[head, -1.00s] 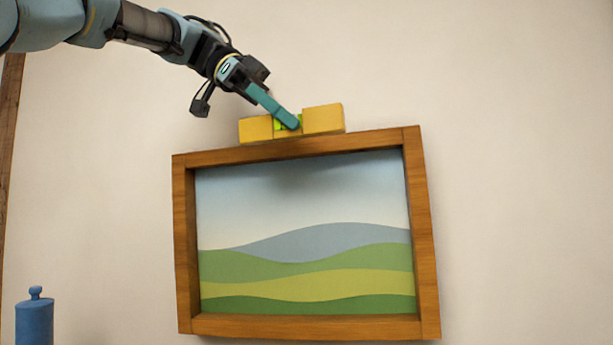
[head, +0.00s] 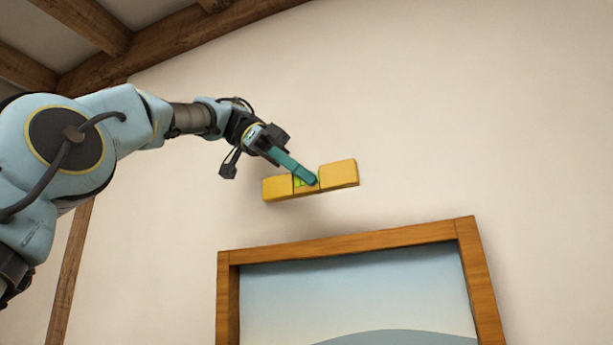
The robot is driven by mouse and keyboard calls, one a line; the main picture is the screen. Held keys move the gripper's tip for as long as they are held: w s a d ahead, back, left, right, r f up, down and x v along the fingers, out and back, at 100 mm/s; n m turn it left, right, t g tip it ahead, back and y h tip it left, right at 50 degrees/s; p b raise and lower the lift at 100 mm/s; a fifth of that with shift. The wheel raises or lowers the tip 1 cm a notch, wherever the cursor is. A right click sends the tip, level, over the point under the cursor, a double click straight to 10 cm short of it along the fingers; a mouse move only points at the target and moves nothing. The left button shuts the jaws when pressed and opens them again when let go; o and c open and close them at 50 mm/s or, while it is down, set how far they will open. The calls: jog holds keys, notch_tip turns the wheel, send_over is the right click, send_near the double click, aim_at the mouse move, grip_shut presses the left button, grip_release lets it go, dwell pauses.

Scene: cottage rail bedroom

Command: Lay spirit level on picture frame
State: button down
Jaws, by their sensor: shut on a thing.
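The yellow spirit level (head: 339,174) is in my gripper (head: 311,181), which is shut on its middle, beside the green vial. The level is held in the air above the picture frame (head: 350,242), with bare wall showing between them. The level tilts slightly, its right end higher. The wooden picture frame hangs tilted on the wall, its top right corner higher than its top left. Only the upper part of the frame and its landscape picture (head: 365,295) shows; the lower part is out of view. My teal fingers hide part of the level's middle.
The pale wall (head: 480,110) is clear around the level and to the right. Wooden ceiling beams (head: 180,60) cross the top left. A wooden post (head: 70,270) stands at the left edge of the wall.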

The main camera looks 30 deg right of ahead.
jog(key=shift+w+d+f+p, duration=0.5)
jog(key=shift+w+d, duration=0.1)
jog(key=shift+d, duration=0.4)
jog(key=shift+w+d+f+p, duration=0.45)
jog(key=shift+w+d, duration=0.15)
jog(key=shift+d, duration=0.45)
jog(key=shift+w+d+f+p, duration=0.5)
jog(key=shift+w+d, duration=0.1)
jog(key=shift+d, duration=0.4)
jog(key=shift+d+f+b, duration=0.1)
jog(key=shift+f+b, duration=1.2)
jog(key=c, duration=0.6)
grip_release()
jog(key=p+v, duration=0.2)
jog(key=v, duration=0.4)
jog(key=shift+w+r, duration=0.15)
jog(key=shift+r, duration=0.15)
jog(key=shift+w+a+r+p, duration=0.2)
jog(key=shift+w+a+p, duration=0.1)
jog(key=shift+p, duration=0.15)
